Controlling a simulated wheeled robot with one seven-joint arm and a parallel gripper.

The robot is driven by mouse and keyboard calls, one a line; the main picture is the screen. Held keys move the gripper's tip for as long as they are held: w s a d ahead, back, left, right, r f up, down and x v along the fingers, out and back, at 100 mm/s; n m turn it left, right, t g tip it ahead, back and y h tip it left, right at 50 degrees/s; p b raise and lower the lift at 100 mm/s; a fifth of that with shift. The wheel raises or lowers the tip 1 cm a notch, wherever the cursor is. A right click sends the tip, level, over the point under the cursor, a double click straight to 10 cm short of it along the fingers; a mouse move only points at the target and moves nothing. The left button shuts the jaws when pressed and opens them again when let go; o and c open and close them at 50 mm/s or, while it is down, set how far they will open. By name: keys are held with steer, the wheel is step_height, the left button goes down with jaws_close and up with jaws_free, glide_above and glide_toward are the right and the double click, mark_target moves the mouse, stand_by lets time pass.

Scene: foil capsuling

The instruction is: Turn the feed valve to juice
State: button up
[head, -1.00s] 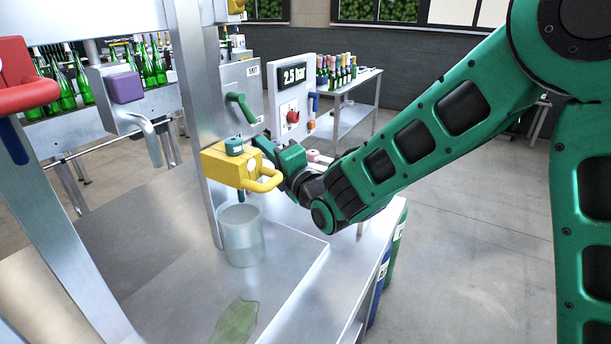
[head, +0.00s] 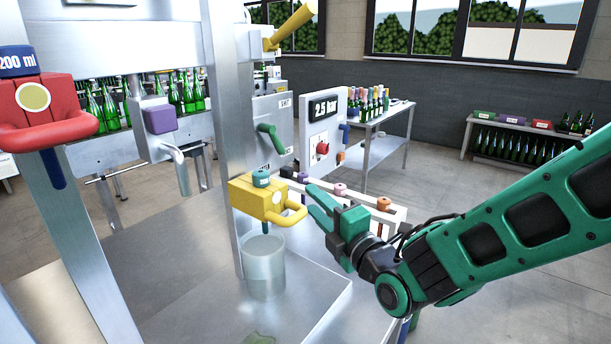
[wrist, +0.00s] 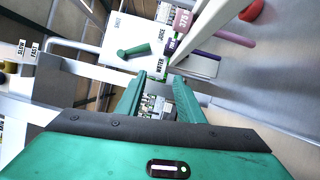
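The feed valve is a green lever (head: 270,138) on a grey panel (head: 286,108) behind the yellow filling head. My gripper (head: 313,207) is open and empty, to the right of the yellow handle and lower than the lever. In the wrist view my gripper's fingers (wrist: 160,84) are apart, with the lever beyond their tips. They do not touch it.
A yellow block with a loop handle (head: 265,203) stands left of my gripper, above a clear cup (head: 264,268). A pressure panel (head: 324,125) with a red knob is behind. A rail with coloured caps (head: 382,204) lies behind my gripper. Red block (head: 32,103) is at far left.

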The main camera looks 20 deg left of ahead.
steer(key=w+a+r+m+g+h, duration=0.2)
steer(key=w+a+r+m, duration=0.2)
steer(key=a+r+m, duration=0.15)
steer(key=m+h, duration=0.2)
steer(key=m, duration=0.6)
glide_toward(281, 147)
steer(key=shift+g, duration=0.4)
steer(key=x, duration=0.9)
steer(key=shift+w+d+r, duration=0.1)
steer(key=shift+w+d, duration=0.05)
steer(key=shift+w, duration=0.15)
steer(key=shift+c, duration=0.3)
jaws_close()
